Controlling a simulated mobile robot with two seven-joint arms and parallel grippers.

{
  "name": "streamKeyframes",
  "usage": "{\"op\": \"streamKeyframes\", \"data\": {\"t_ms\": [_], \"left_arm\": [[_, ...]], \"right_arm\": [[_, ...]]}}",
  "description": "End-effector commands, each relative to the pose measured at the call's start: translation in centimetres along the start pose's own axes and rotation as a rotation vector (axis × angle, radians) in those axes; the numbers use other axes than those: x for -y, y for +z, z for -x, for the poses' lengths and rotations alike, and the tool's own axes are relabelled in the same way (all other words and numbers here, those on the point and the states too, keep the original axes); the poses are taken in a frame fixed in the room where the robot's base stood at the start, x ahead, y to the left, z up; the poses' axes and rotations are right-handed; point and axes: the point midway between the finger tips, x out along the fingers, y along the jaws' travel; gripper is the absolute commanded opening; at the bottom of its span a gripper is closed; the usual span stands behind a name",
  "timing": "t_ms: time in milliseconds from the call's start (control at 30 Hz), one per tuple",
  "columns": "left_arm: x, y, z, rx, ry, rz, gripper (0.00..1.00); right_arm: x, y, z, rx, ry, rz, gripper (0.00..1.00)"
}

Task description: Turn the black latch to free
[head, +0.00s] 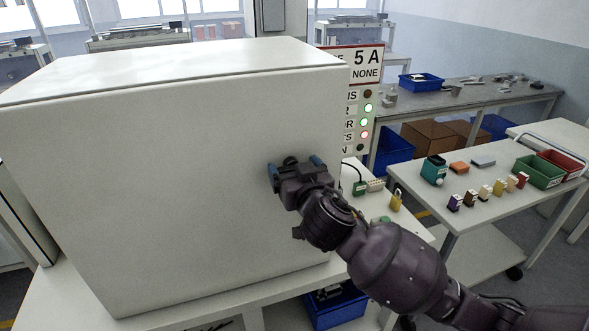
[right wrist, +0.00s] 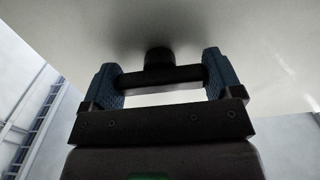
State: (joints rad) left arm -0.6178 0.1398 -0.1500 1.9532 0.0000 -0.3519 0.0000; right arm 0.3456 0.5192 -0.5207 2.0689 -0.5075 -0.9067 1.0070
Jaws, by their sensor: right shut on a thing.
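The black latch (right wrist: 158,60) sits on the pale front face of a large white cabinet (head: 190,190). In the right wrist view it shows as a round dark hub with a dark bar running crosswise between my fingers. My right gripper (head: 296,168) is up against the cabinet face near its right edge. Its two blue-padded fingers, also in the right wrist view (right wrist: 162,78), are shut on the ends of the latch bar. In the head view the gripper mostly hides the latch. My left gripper is not in view.
A sign panel with green and red lamps (head: 365,108) stands just behind the cabinet's right edge. A side table (head: 450,203) holds small coloured parts and bins.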

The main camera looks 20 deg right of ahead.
Motion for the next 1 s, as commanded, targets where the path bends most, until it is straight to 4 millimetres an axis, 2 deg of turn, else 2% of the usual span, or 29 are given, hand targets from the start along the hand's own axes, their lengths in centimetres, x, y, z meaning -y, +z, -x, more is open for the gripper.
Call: {"op": "streamKeyframes", "data": {"t_ms": [367,1000], "left_arm": [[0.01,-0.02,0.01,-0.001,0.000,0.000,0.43],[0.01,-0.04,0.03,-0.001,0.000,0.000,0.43]], "right_arm": [[-0.04,0.04,0.02,0.001,0.001,0.087,0.61],[-0.05,0.01,0.00,0.001,0.001,0.650,0.61]]}}
